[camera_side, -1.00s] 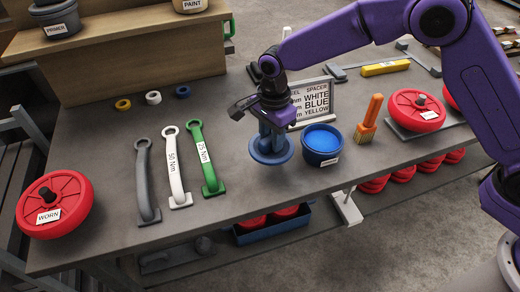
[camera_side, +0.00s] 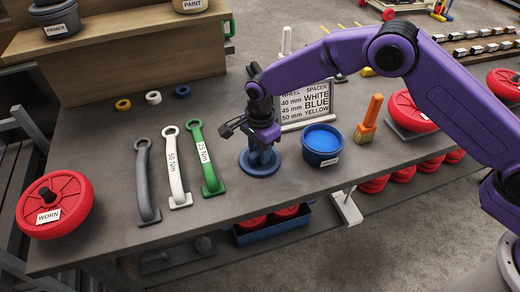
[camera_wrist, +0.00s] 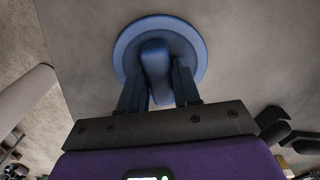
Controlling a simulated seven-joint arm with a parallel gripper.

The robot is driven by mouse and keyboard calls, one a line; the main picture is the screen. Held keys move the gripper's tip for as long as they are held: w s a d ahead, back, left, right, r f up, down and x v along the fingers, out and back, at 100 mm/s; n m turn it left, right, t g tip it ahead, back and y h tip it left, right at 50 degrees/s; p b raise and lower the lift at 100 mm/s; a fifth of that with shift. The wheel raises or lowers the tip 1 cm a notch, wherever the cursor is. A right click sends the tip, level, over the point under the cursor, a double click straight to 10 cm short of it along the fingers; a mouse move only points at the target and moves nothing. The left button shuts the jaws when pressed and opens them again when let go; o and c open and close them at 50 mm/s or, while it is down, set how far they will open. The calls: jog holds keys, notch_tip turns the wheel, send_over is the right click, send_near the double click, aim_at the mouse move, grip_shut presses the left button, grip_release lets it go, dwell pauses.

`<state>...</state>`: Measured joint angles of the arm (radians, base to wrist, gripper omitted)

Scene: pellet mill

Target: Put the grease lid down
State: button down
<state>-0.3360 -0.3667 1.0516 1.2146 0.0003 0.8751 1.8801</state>
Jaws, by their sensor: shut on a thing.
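The grease lid is a blue round disc with an upright handle, low over or on the bench in the side view (camera_side: 257,167). It also shows in the wrist view (camera_wrist: 190,42). My gripper (camera_side: 262,146) is above it, with its fingers shut on the lid's handle; the fingers show on either side of the handle in the wrist view (camera_wrist: 158,85). The grease tub (camera_side: 321,144) stands just right of the lid, uncovered, with bright blue grease inside. I cannot tell whether the lid's underside touches the bench.
A spacer sign (camera_side: 312,104) stands behind the tub. An orange brush (camera_side: 370,118) stands to the tub's right. Bare bench (camera_side: 232,208) lies in front of the lid.

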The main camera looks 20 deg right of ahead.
jog(key=shift+f, duration=0.2)
jog(key=c, duration=0.8)
grip_release()
jog(key=shift+r, duration=0.15)
notch_tip(320, 180, up, 12)
jog(key=shift+r, duration=0.1)
